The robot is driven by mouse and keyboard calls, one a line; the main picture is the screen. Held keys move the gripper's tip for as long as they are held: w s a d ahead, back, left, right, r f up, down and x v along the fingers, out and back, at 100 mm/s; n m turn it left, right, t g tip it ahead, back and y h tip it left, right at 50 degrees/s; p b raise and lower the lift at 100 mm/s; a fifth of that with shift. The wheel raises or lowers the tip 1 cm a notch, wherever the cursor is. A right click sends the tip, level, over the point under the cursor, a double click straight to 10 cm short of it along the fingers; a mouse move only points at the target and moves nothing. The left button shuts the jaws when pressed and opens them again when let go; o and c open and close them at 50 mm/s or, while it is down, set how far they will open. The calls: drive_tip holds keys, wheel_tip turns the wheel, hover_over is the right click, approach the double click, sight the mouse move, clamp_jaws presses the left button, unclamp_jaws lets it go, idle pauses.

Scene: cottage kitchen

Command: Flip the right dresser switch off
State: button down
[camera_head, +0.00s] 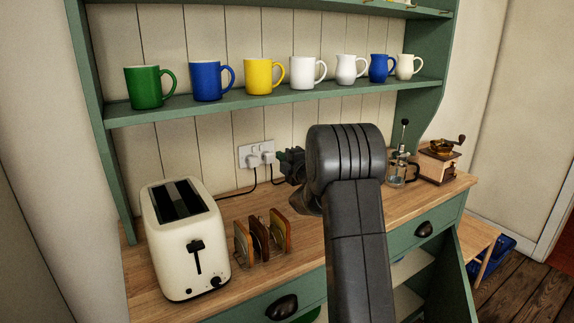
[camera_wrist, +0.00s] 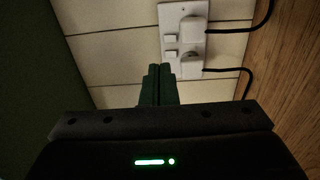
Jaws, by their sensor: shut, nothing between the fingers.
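A white double socket plate (camera_head: 243,157) is on the panelled dresser back, above the worktop. In the wrist view the plate (camera_wrist: 187,9) shows turned sideways, with two white plugs and two small rocker switches. The right switch (camera_wrist: 170,55) is the lower one there; the left switch (camera_wrist: 170,38) is above it. My gripper (camera_head: 281,156) is at the plate's right side. In the wrist view my gripper (camera_wrist: 160,68) has its green fingers together and empty, tips just beside the right switch. I cannot tell whether they touch it, or how either rocker is tilted.
A cream toaster (camera_head: 186,240) and a toast rack (camera_head: 262,238) stand on the worktop left of my arm. A glass press (camera_head: 398,168) and a coffee grinder (camera_head: 438,160) stand to the right. A green shelf (camera_head: 225,107) with several mugs is above. Black cords hang from the plugs.

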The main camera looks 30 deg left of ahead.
drive_tip(key=shift+v, duration=1.4)
